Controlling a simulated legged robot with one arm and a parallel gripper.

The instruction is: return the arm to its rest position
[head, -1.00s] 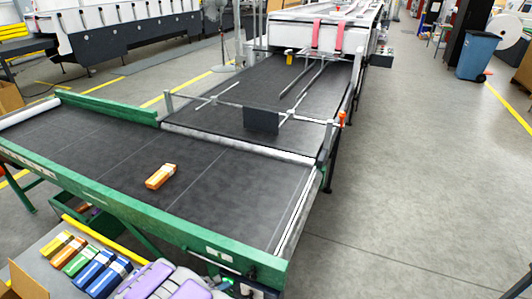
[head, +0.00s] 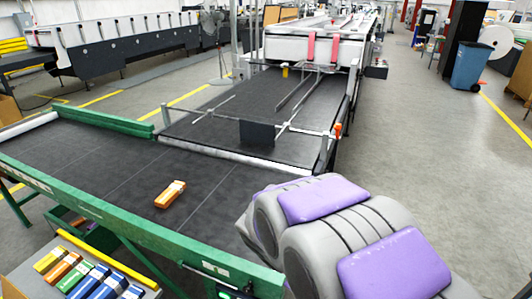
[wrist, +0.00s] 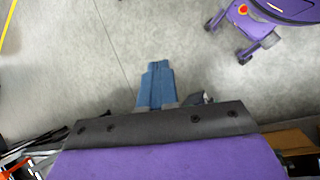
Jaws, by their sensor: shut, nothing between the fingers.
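My arm (head: 340,235), grey with purple pads, is folded in the lower right of the head view, to the right of the green-framed conveyor. My gripper does not show in that view. In the wrist view my gripper (wrist: 156,75) shows as blue fingers beyond a dark plate. The fingers are shut with nothing between them, and bare grey floor lies behind them.
An orange and white carton (head: 170,194) lies on the dark conveyor belt (head: 85,165). Several coloured cartons (head: 88,275) sit at the lower left. A blue bin (head: 474,60) stands far right. The floor between is clear.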

